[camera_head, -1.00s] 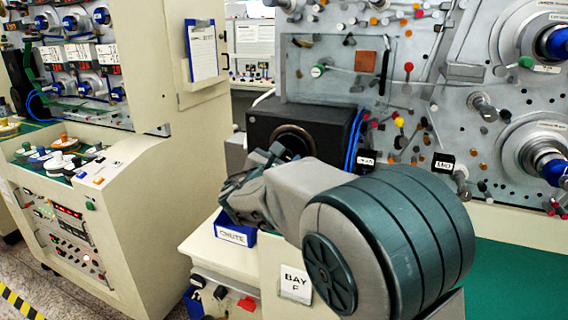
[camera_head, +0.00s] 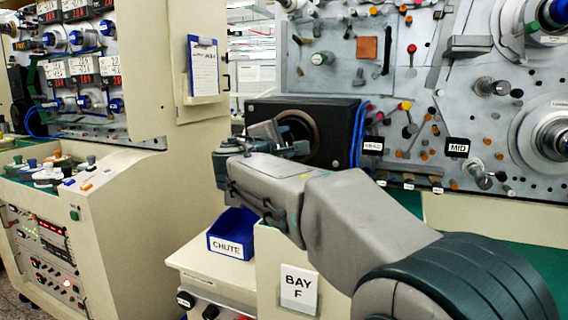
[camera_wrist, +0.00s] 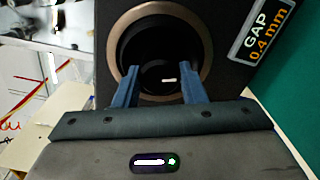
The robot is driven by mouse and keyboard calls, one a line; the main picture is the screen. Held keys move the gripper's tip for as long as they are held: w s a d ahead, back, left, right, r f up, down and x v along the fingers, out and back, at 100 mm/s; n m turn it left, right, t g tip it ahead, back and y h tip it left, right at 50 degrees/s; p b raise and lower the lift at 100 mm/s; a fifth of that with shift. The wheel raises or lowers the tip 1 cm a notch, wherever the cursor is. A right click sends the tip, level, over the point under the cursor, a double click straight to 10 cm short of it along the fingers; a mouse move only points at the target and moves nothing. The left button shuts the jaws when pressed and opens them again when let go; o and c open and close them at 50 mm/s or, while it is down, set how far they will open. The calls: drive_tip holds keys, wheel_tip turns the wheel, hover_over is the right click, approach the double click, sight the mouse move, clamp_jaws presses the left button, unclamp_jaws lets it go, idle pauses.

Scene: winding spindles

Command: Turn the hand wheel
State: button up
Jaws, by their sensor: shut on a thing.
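My gripper (camera_head: 268,140) reaches toward the round opening in the front of a black box (camera_head: 335,116). In the wrist view my gripper (camera_wrist: 160,74) has its two blue fingers spread at the opening, one at each side of a dark round part (camera_wrist: 158,82) with a small white mark. The fingers are shut on that part. A bronze-coloured ring (camera_wrist: 204,48) rims the opening. The box bears a label (camera_wrist: 262,32) reading GAP 0.4 mm. I cannot tell whether the dark part is the hand wheel; no other clear hand wheel shows near my gripper.
A blue bin (camera_head: 232,236) marked CHUTE stands below my arm, beside a BAY F sign (camera_head: 299,289). A metal panel (camera_head: 470,60) with many pegs and knobs rises behind the box. A cream console (camera_head: 110,215) stands at the left.

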drive_tip(key=m+b, duration=0.5)
drive_tip(key=b, duration=0.1)
drive_tip(key=shift+f+m, duration=0.3)
drive_tip(key=shift+m, duration=0.1)
drive_tip(key=shift+r+m+b, duration=0.2)
drive_tip(key=shift+m+b, duration=1.65)
drive_tip(key=shift+m, duration=0.15)
drive_tip(key=o, duration=1)
drive_tip(key=shift+r, duration=0.1)
drive_tip(key=shift+s, duration=0.1)
drive_tip(key=v, duration=1.3)
drive_tip(key=shift+s, duration=0.3)
drive_tip(key=shift+a, duration=0.1)
